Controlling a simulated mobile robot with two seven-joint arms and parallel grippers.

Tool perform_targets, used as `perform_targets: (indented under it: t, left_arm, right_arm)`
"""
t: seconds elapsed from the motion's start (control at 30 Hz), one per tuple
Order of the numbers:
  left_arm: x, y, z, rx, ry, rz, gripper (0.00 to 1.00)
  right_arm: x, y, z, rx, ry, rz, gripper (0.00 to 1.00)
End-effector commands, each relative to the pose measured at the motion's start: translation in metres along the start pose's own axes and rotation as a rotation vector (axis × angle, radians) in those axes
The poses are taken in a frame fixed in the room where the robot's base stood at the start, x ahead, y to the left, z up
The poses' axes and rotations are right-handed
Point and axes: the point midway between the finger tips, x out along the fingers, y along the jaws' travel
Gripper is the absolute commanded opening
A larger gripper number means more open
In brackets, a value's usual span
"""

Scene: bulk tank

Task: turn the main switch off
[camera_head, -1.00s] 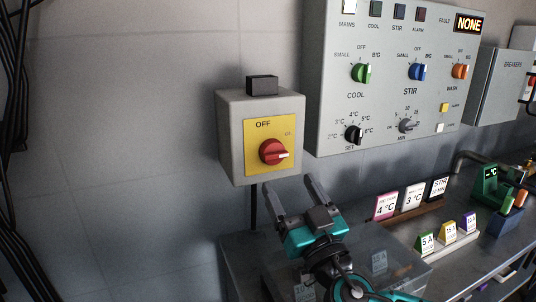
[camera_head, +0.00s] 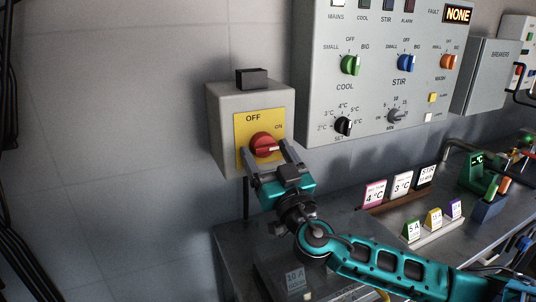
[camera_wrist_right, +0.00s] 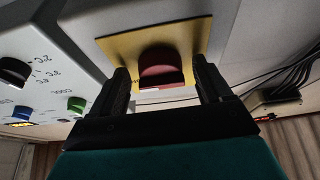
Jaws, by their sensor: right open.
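The main switch is a red knob (camera_head: 263,143) on a yellow plate (camera_head: 243,122), on the front of a grey wall box (camera_head: 221,130). OFF is printed at the plate's top and ON at its right. The knob's pale pointer end points right, towards ON. My right gripper (camera_head: 266,150) is open, its fingers reaching up to the knob from below, one on each side. In the right wrist view the red knob (camera_wrist_right: 161,68) shows between the two spread fingers (camera_wrist_right: 162,80); I cannot tell whether they touch it. My left gripper is out of view.
A control panel (camera_head: 375,95) with several knobs hangs right of the box, and a breaker box (camera_head: 487,80) beyond it. Below is a grey bench top (camera_head: 350,232) with small label cards (camera_head: 402,183).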

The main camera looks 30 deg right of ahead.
Motion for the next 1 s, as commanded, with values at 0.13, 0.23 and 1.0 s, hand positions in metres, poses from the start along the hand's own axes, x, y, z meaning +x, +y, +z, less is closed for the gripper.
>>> perform_targets:
  t: [0.13, 0.23, 1.0]
  left_arm:
    - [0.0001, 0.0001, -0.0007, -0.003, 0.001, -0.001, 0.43]
    - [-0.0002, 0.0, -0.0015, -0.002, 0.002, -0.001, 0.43]
    - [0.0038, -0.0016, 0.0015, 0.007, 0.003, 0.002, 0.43]
  right_arm:
    - [-0.0002, 0.0, -0.0001, 0.0, 0.0, 0.0, 0.69]
    - [-0.0002, 0.0, -0.0002, 0.0, 0.0, 0.0, 0.59]
    - [-0.0011, 0.0017, 0.001, -0.072, 0.003, -0.028, 0.23]
